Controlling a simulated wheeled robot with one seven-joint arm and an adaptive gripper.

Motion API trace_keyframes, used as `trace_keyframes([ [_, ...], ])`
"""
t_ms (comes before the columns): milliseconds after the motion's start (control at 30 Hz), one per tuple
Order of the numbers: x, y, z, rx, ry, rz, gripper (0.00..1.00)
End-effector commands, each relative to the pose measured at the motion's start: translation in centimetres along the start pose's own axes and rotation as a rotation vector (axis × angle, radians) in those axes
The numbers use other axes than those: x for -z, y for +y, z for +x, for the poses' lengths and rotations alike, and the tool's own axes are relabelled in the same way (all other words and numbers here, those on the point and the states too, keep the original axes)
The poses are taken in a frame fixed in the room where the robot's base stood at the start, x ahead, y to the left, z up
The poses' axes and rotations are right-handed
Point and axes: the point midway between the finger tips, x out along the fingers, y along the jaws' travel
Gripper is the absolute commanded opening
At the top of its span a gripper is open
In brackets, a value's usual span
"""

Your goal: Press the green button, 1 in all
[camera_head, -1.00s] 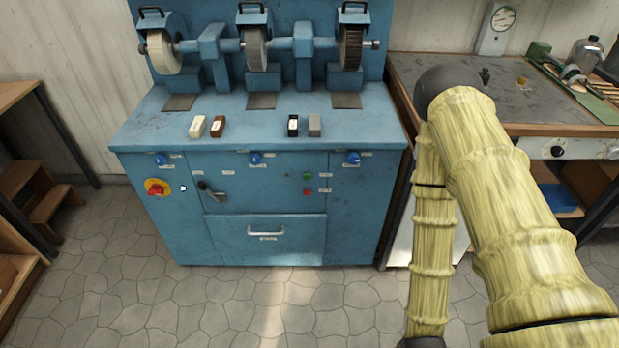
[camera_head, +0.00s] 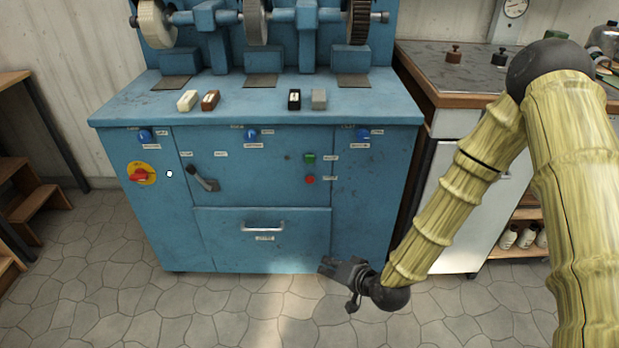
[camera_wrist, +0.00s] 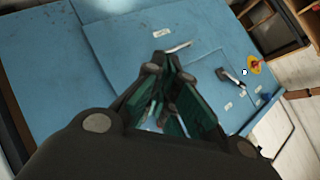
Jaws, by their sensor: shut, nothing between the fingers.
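The green button (camera_head: 309,158) is on the front panel of the blue grinding machine (camera_head: 260,230), right of centre. A red button (camera_head: 310,180) sits just below it. My gripper (camera_head: 336,268) is in front of the machine, low and slightly right of the buttons, apart from the green button. It is shut and empty. In the wrist view the gripper fingers (camera_wrist: 165,105) point at the blue panel; I cannot make out the green button there, and the fingers may hide it.
A lever (camera_head: 203,180) and a red-and-yellow rotary switch (camera_head: 140,174) are left on the panel. A drawer handle (camera_head: 263,226) is below. Blue knobs line the panel's top edge. A workbench (camera_head: 455,75) stands to the right. The floor in front is clear.

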Motion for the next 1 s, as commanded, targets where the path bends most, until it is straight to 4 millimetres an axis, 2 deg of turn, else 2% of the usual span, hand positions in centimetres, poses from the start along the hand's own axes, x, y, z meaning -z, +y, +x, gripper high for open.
trace_keyframes([
  [33, 0.7, 0.0, 1.6, 0.045, 0.034, 0.007, 0.00],
  [100, 2.4, -1.3, 2.8, 0.112, 0.081, 0.018, 0.00],
  [367, 8.6, -6.4, 5.2, 0.367, 0.233, 0.053, 0.00],
  [500, 11.7, -9.1, 5.2, 0.502, 0.301, 0.065, 0.00],
  [700, 14.6, -11.8, 4.3, 0.639, 0.360, 0.072, 0.00],
  [833, 15.7, -12.9, 3.8, 0.684, 0.378, 0.073, 0.00],
  [1000, 16.0, -13.3, 3.6, 0.696, 0.381, 0.074, 0.00],
])
